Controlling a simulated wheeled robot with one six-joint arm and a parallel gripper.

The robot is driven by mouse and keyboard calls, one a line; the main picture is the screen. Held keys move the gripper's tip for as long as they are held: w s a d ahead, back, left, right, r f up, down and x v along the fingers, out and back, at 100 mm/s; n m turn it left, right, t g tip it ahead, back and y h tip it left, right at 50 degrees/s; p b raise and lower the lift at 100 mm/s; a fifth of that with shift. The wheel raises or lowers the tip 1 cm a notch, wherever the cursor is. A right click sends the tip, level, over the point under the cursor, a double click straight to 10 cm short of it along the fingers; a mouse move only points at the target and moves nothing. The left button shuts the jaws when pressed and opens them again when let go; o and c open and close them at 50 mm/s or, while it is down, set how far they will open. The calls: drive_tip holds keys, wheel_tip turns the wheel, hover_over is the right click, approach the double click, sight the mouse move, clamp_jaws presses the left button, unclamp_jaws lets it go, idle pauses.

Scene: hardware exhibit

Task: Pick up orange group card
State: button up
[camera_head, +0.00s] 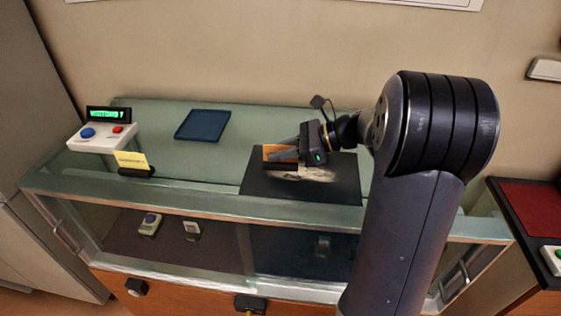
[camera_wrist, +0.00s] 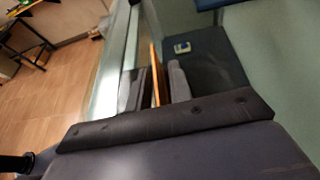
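The orange group card (camera_head: 280,153) is upright over the left part of a black mat (camera_head: 335,183) on the glass display case. My gripper (camera_head: 284,151) is at the card, with one finger on each side of it. In the wrist view the card (camera_wrist: 155,72) shows nearly edge-on between the fingertips of my gripper (camera_wrist: 158,85). It lies close to the left finger, and a dark gap shows between it and the right finger. The gripper looks open around the card.
A yellow card (camera_head: 131,160) stands in a black holder at the left. Behind it is a white box (camera_head: 100,143) with blue and red buttons and a green display. A dark blue tray (camera_head: 203,125) lies at the back. The glass top (camera_head: 210,165) between them is clear.

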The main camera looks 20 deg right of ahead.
clamp_jaws()
